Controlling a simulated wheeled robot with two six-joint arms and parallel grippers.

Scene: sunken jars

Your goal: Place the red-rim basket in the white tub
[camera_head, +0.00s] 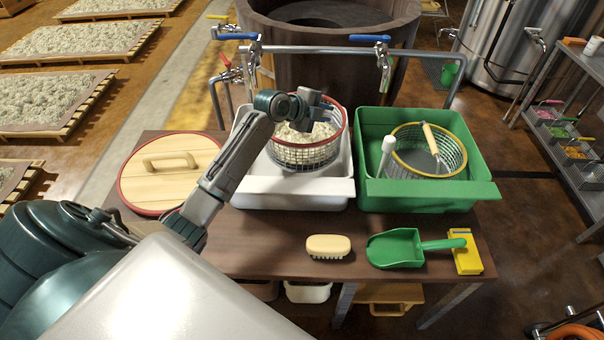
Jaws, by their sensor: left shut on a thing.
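The red-rim basket (307,156) is a wire basket with pale grainy stuff inside. It is in or just over the white tub (292,194) at the middle of the table; I cannot tell whether it touches the tub's floor. My left gripper (328,112) is shut on the basket at its rim, with the arm reaching over the tub from the left. The fingertips are partly hidden by the gripper's own body. My right gripper is not in view.
Right of the white tub, a green tub (428,195) holds a yellow-rim basket (446,143). A round wooden lid (165,188) lies at the left. A brush (328,246), a green scoop (396,248) and a yellow block (466,256) lie in front. Taps (381,60) stand behind the tubs.

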